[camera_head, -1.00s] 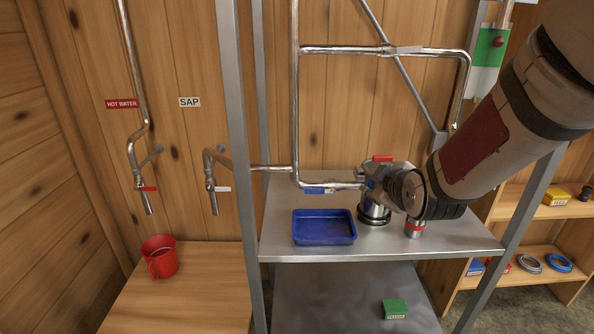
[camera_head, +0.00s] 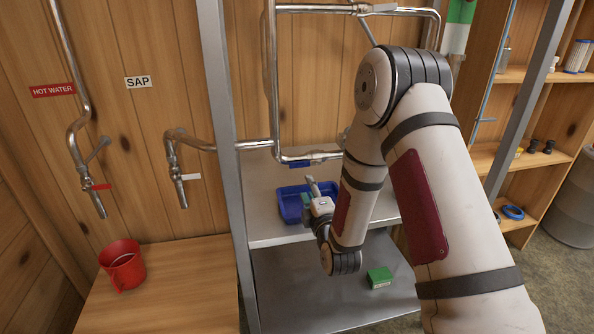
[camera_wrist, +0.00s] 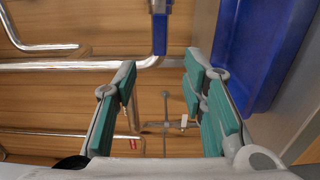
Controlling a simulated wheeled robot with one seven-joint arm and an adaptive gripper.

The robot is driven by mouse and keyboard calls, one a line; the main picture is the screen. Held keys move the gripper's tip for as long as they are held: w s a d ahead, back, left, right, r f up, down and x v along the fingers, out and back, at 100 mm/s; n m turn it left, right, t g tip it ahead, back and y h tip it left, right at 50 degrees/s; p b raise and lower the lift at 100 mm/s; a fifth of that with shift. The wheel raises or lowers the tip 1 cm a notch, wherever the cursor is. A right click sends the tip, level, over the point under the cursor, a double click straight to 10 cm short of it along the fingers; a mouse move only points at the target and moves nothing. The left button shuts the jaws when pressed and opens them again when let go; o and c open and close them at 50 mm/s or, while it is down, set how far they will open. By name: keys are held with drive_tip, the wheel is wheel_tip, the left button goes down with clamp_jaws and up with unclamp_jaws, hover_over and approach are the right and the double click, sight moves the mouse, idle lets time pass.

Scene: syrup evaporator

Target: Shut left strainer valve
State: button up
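A blue valve handle (camera_head: 300,163) lies along the low horizontal pipe (camera_head: 285,155) above the back of the steel shelf. In the wrist view a blue handle (camera_wrist: 159,32) stands upright in the picture beside the pipe, beyond my fingers. My gripper (camera_head: 312,190) is over the blue tray, a little below and in front of the handle in the head view. Its teal-padded fingers (camera_wrist: 160,82) are apart with nothing between them. The strainer body is hidden behind my arm.
The blue tray (camera_head: 285,207) is close to my gripper; it fills the wrist view's upper right (camera_wrist: 268,45). A steel post (camera_head: 226,150) stands left of it. A red mug (camera_head: 122,268) is on the wooden counter (camera_head: 185,300). A green box (camera_head: 379,277) lies on the lower shelf.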

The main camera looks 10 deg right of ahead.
sight(299, 165)
drive_tip(key=w, duration=1.2)
drive_tip(key=shift+c, duration=0.3)
clamp_jaws()
